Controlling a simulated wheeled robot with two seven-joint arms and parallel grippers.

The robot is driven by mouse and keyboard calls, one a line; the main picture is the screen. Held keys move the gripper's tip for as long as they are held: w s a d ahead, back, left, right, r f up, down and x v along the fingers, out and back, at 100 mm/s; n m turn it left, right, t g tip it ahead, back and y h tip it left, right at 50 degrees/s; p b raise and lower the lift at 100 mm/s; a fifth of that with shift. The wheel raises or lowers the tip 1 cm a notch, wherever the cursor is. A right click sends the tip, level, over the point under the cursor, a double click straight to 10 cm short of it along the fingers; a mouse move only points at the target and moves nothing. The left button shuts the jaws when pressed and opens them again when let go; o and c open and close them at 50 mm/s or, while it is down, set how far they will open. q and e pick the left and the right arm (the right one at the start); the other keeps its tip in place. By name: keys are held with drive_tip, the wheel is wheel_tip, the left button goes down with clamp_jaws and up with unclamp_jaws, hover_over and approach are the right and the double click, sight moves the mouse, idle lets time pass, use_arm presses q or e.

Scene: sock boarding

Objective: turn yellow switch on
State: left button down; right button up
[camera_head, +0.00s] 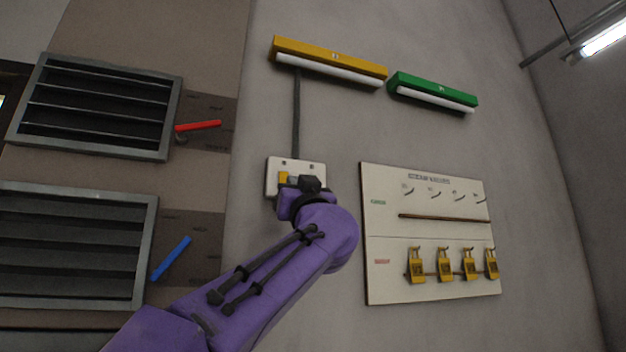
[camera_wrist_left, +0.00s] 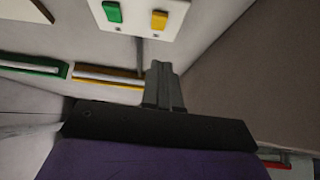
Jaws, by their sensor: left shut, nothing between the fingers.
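A white switch plate (camera_head: 315,168) is on the grey wall, with a yellow switch (camera_head: 283,177) on its left side. In the left wrist view the plate (camera_wrist_left: 141,8) is at the top, with a green switch (camera_wrist_left: 113,12) beside the yellow switch (camera_wrist_left: 159,20). My left gripper (camera_head: 309,184) is in front of the plate's lower right part and hides most of the green switch in the head view. Its fingers (camera_wrist_left: 164,72) are shut and empty, pointing toward the plate. I cannot tell whether they touch it. My right gripper is in neither view.
A yellow lamp (camera_head: 330,55) above is joined to the plate by a dark conduit (camera_head: 296,110). A green lamp (camera_head: 433,86) is beside it. A white board (camera_head: 385,215) with several yellow padlocks is right of the plate. Louvred vents (camera_head: 95,105) with red and blue handles are left.

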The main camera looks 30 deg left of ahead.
use_arm(q)
drive_tip(key=w+a+p, duration=0.1)
drive_tip(key=w+a+r+p, duration=0.1)
drive_tip(key=w+a, duration=0.1)
drive_tip(key=w+a+r, duration=0.1)
drive_tip(key=a, duration=0.1)
drive_tip(key=shift+w+a+r+p, duration=0.1)
drive_tip(key=shift+w+r+p, duration=0.05)
drive_tip(key=shift+w+p, duration=0.25)
drive_tip(key=shift+w+a, duration=0.2)
drive_tip(key=shift+a, duration=0.1)
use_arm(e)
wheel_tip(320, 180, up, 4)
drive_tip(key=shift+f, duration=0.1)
use_arm(q)
drive_tip(key=shift+d, duration=0.1)
drive_tip(key=shift+a+t+y+b, duration=0.3)
drive_tip(key=shift+a+y+b, duration=0.05)
drive_tip(key=shift+y, duration=0.05)
drive_tip(key=b, duration=0.8)
approach(281, 180)
drive_tip(key=v, duration=0.7)
drive_tip(key=shift+s+d+r, duration=0.2)
drive_tip(key=shift+s+r, duration=0.05)
drive_tip(key=shift+r, duration=0.05)
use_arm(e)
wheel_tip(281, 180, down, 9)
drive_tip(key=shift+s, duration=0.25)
